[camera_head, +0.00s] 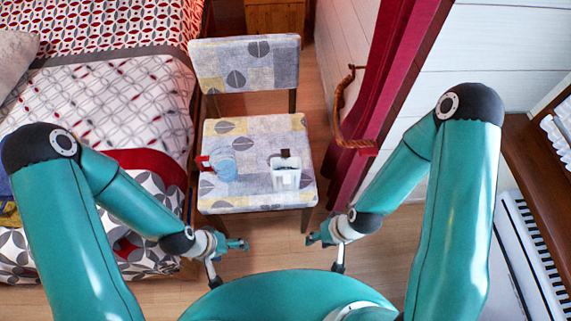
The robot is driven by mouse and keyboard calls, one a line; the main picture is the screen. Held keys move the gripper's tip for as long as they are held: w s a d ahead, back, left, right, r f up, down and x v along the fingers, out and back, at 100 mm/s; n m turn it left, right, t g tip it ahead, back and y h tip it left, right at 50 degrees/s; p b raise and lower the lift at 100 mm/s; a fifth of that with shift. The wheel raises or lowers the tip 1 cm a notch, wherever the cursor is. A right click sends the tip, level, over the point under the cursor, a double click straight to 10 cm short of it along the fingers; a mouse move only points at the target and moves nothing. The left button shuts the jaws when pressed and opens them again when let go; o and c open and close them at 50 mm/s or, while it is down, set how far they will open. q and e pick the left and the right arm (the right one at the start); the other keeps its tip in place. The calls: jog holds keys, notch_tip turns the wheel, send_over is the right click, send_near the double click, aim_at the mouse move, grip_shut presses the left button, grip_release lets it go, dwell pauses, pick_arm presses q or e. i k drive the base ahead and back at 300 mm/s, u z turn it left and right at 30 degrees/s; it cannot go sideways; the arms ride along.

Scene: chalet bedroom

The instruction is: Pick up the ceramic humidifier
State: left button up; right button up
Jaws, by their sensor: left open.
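Two small objects stand on the seat of the patterned chair (255,130). One is a white, box-like object (286,179) with a dark piece at its top, on the right of the seat. The other is a pale blue, rounded object (226,170) with a red part at its left side. I cannot tell for sure which of them is the ceramic humidifier. My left gripper (240,244) is open and empty, in front of the seat and below its front left edge in the picture. My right gripper (313,238) is near the seat's front right corner, apart from both objects; its jaws are too small to read.
A bed (110,100) with a patterned cover stands close on the left. A red curtain (385,90) with a rope tie-back (345,120) hangs to the right of the chair. A wooden shelf (535,170) and a white heater (520,255) are at the far right.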

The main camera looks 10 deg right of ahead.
aim_at(286, 174)
jog(key=u, duration=1.55)
jog(key=i, duration=0.1)
jog(key=z, duration=2.9)
jog(key=k, duration=0.95)
jog(key=u, duration=0.55)
jog(key=i, duration=1)
jog(key=u, duration=0.15)
